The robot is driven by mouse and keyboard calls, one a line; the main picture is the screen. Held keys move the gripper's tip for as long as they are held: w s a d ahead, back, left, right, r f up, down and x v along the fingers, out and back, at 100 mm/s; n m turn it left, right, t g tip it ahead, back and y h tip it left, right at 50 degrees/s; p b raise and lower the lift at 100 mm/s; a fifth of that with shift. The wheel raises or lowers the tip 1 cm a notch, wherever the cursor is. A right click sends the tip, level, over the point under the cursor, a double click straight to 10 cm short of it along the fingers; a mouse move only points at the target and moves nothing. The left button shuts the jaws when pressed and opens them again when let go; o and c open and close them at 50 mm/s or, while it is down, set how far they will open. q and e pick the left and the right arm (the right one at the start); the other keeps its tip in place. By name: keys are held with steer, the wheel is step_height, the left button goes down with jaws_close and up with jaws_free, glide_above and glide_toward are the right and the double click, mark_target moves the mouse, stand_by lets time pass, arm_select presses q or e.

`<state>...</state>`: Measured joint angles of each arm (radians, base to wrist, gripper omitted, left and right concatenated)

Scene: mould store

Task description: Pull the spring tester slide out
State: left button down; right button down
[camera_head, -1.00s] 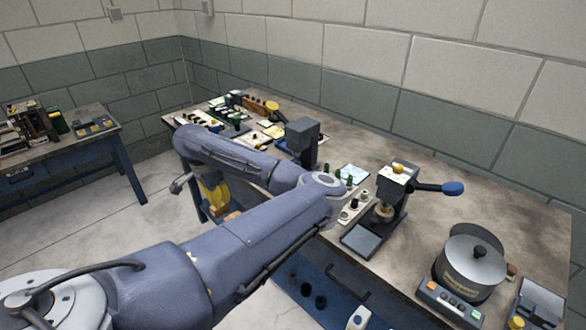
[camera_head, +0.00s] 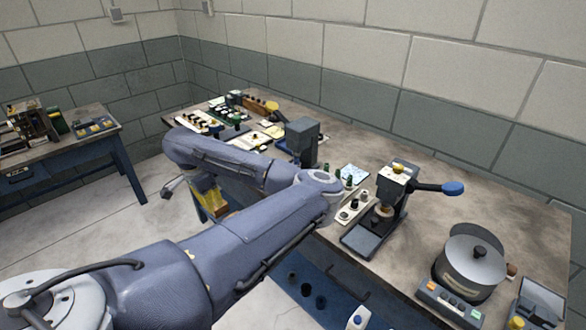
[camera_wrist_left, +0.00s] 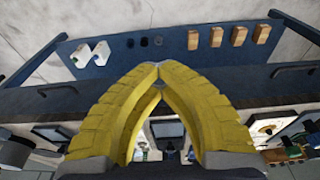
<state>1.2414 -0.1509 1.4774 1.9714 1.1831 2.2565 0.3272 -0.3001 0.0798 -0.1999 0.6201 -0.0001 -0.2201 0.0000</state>
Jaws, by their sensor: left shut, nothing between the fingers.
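What looks like the spring tester (camera_head: 391,193) stands on the bench in the head view, with a lever ending in a blue knob (camera_head: 453,188). A flat dark plate (camera_head: 362,242) lies at its front, towards the bench edge. I cannot tell for sure whether this plate is the slide. My left gripper (camera_head: 214,209) hangs beyond my forearm, off the bench's front side and well left of the tester. In the left wrist view its yellow fingers (camera_wrist_left: 158,68) meet at the tips, empty. The right gripper is not in view.
The bench (camera_head: 480,200) also carries a dark grey machine (camera_head: 303,139), a lidded pot (camera_head: 470,268) and a button box (camera_head: 449,302). Brown blocks (camera_wrist_left: 216,37) and black cylinders lie on a blue lower shelf. Handles (camera_wrist_left: 292,68) stick out of the bench front.

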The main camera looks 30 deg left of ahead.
arm_select(q)
steer(key=shift+s+a, duration=0.15)
steer(key=shift+s, duration=0.5)
steer(key=shift+s, duration=0.15)
steer(key=shift+s+a, duration=0.25)
steer(key=shift+s, duration=0.65)
steer(key=shift+s+a, duration=0.25)
steer(key=shift+s, duration=0.65)
steer(key=shift+s, duration=0.15)
steer(key=shift+s+a, duration=0.25)
steer(key=shift+s, duration=0.65)
steer(key=shift+s+a, duration=0.2)
steer(key=shift+s, duration=0.7)
steer(key=c, duration=2.1)
jaws_free()
steer(key=o, duration=1.5)
